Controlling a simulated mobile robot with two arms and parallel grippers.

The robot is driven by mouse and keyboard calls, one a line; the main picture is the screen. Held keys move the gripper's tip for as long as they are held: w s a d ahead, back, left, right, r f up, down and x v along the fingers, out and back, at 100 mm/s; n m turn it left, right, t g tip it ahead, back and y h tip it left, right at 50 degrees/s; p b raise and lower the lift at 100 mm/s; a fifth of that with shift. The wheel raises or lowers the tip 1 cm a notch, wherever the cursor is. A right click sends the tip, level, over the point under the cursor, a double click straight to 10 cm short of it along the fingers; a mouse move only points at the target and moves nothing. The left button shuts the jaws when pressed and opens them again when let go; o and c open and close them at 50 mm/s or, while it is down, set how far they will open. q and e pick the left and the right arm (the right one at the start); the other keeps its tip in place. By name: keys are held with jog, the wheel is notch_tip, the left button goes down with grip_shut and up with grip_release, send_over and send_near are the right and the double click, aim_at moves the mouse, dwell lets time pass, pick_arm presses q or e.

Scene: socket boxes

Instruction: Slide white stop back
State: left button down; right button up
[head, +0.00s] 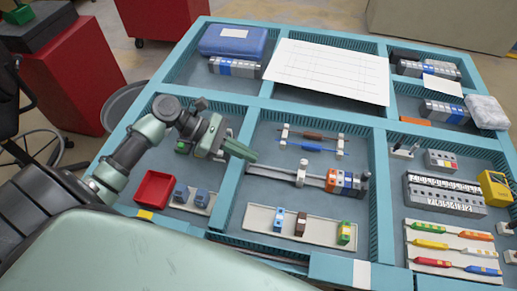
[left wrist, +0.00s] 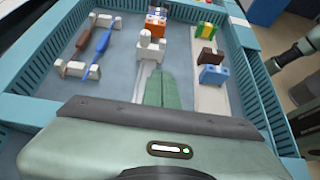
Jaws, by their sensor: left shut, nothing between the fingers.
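The white stop (head: 301,172) sits upright on a grey metal rail (head: 265,173) in the middle compartment. A gap of bare rail lies between it and the orange, grey and blue terminal blocks (head: 346,183) at the rail's right end. My left gripper (head: 252,156) is shut and empty, just left of the stop in the head view. In the left wrist view the closed fingertips (left wrist: 161,76) point along the rail towards the stop (left wrist: 150,46), with the orange block (left wrist: 156,22) beyond it. My right gripper is out of view.
Brown and blue screwdrivers (head: 312,141) lie on white holders behind the rail. In front is a pale strip (head: 262,217) with blue, brown and green blocks. Teal walls (head: 376,190) border the compartment. A red tray (head: 155,189) stands in the left compartment.

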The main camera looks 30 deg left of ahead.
pick_arm(q)
jog(key=p, duration=0.2)
send_near(300, 175)
jog(key=x, duration=0.3)
jog(key=f+x, duration=0.1)
jog(key=x, duration=0.1)
jog(key=shift+f, duration=0.15)
jog(key=shift+w+d+f, duration=0.1)
jog(key=shift+w+d, duration=0.05)
jog(key=shift+d, duration=0.35)
jog(key=p, duration=0.1)
jog(key=d+p, duration=0.1)
jog(key=shift+w+r+p, duration=0.15)
jog(key=shift+r+p, duration=0.15)
jog(key=shift+d+f, duration=0.1)
jog(key=shift+d, duration=0.05)
jog(key=shift+f, duration=0.15)
